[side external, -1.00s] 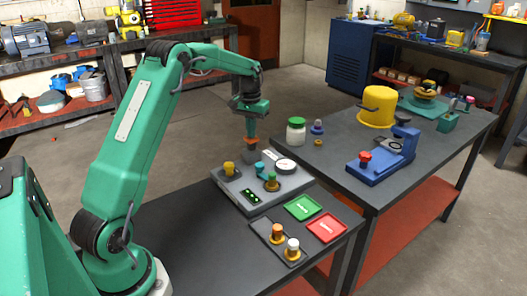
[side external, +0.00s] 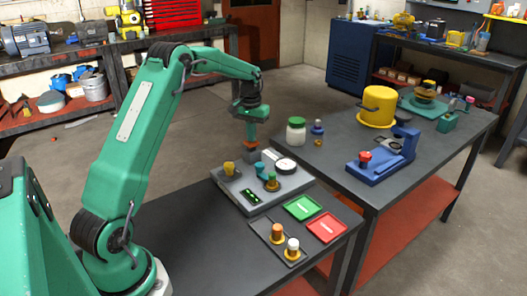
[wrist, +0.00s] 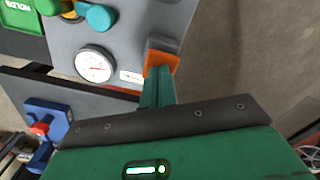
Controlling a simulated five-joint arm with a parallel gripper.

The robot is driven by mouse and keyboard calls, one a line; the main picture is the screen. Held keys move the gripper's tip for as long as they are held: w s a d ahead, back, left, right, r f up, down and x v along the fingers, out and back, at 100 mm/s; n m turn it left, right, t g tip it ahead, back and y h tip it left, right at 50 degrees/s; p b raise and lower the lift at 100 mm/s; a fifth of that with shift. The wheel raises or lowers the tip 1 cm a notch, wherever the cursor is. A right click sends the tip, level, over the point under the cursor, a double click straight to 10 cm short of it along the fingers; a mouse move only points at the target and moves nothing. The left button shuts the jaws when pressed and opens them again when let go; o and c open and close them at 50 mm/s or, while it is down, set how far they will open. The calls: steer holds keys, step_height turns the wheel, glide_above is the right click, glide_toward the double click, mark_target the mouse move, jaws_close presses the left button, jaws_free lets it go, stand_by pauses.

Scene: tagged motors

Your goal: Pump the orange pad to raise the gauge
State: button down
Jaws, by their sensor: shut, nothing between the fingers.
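The orange pad (wrist: 161,59) sits on a grey block at the edge of the grey panel, in the wrist view. My gripper (wrist: 158,78) is shut and empty. Its green fingertips reach over the pad and hide part of it; I cannot tell for certain whether they touch. In the side view my gripper (side external: 250,137) points straight down at the orange pad (side external: 251,145), at the panel's back edge. The round white gauge (wrist: 95,64) is left of the pad in the wrist view, with a red needle. It also shows in the side view (side external: 286,166), too small to read.
The grey panel (side external: 233,189) also carries a yellow knob (side external: 229,168), a teal knob (side external: 260,169) and a green display (side external: 251,195). Green (side external: 302,207) and red (side external: 326,228) pads lie in front. A white jar (side external: 295,132) stands on the far table.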

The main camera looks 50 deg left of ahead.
steer(key=shift+r, duration=1.6)
steer(key=shift+f, duration=0.15)
steer(key=shift+f, duration=1.75)
steer(key=shift+r, duration=1.95)
steer(key=shift+f, duration=0.3)
